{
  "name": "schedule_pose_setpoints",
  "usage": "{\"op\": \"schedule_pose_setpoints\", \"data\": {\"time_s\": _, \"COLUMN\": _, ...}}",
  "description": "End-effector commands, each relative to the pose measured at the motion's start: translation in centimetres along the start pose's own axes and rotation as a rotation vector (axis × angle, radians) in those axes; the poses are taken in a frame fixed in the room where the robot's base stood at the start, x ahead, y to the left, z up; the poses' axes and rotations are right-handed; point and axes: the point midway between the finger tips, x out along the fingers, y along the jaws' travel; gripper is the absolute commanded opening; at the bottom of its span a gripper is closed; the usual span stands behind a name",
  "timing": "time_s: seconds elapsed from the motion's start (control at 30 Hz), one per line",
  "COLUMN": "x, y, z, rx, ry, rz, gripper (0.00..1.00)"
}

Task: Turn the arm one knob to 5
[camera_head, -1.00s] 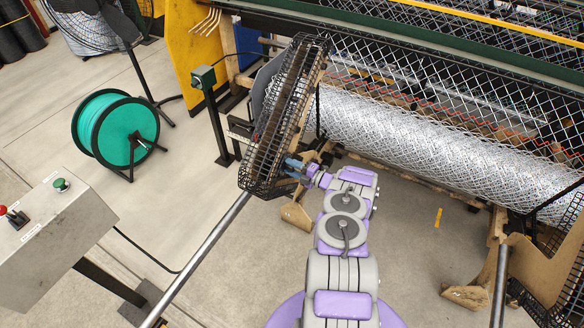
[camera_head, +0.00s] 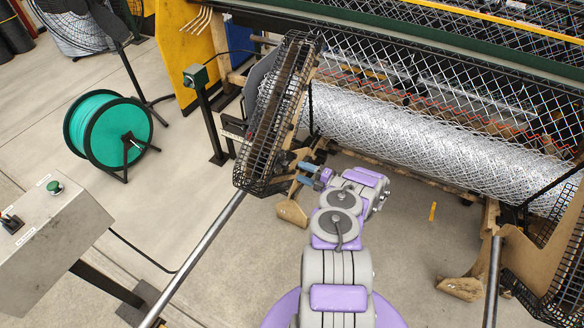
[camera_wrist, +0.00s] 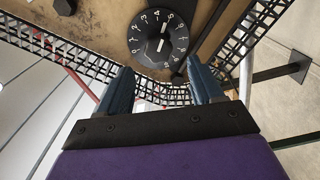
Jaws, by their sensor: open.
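A round black dial knob (camera_wrist: 158,39) with white numbers around it is on a tan panel at the top middle of the wrist view. Its white pointer mark points up and slightly right; the number it meets is too small to read surely. My gripper (camera_wrist: 161,76) is open, with two blue fingers spread below the dial and nothing between them. In the head view my gripper (camera_head: 311,174) is beside the lower end of the black mesh guard (camera_head: 244,172). The dial cannot be made out in the head view.
A second dark knob (camera_wrist: 64,5) shows at the top left of the wrist view. A roll of chainlink mesh (camera_head: 420,135) lies right of my arm. A grey control box (camera_head: 45,235) and a green reel (camera_head: 107,133) stand left, with bare floor between.

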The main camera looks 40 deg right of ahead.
Motion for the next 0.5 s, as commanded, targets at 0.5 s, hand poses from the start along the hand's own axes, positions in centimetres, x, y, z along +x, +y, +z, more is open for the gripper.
{"op": "schedule_pose_setpoints", "data": {"time_s": 0.5, "x": -8.7, "y": -0.1, "z": 0.0, "rx": 0.001, "ry": 0.000, "rz": -0.003, "gripper": 0.66}}
